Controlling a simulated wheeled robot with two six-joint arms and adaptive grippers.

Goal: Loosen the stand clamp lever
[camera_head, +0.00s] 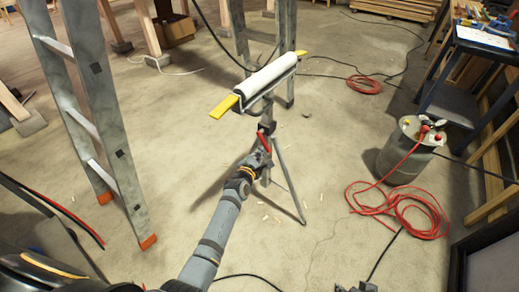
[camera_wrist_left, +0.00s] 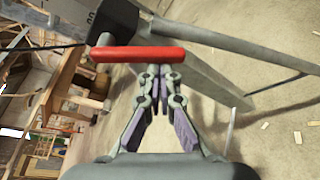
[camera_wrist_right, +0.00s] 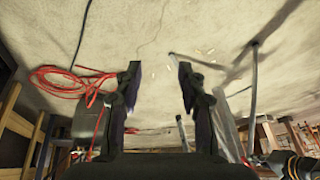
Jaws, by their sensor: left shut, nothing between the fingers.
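The stand (camera_head: 268,100) is a tripod with a white roller (camera_head: 265,77) on top. Its red clamp lever (camera_head: 264,142) sits on the post below the roller. In the left wrist view the red lever (camera_wrist_left: 138,54) lies crosswise just beyond my fingertips, joined to a dark clamp body (camera_wrist_left: 112,24). My left gripper (camera_head: 258,155) is shut and empty, its tips (camera_wrist_left: 160,72) at the lever's near edge. I cannot tell whether they touch it. My right gripper (camera_wrist_right: 160,66) is open and empty, away from the stand, over the floor.
A yellow strip (camera_head: 224,106) shows at both ends of the roller. A ladder (camera_head: 85,100) stands at left. A grey tank (camera_head: 402,155) and a coiled red hose (camera_head: 405,210) are at right, with a dark cart (camera_head: 470,75) behind. Floor around the stand is mostly clear.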

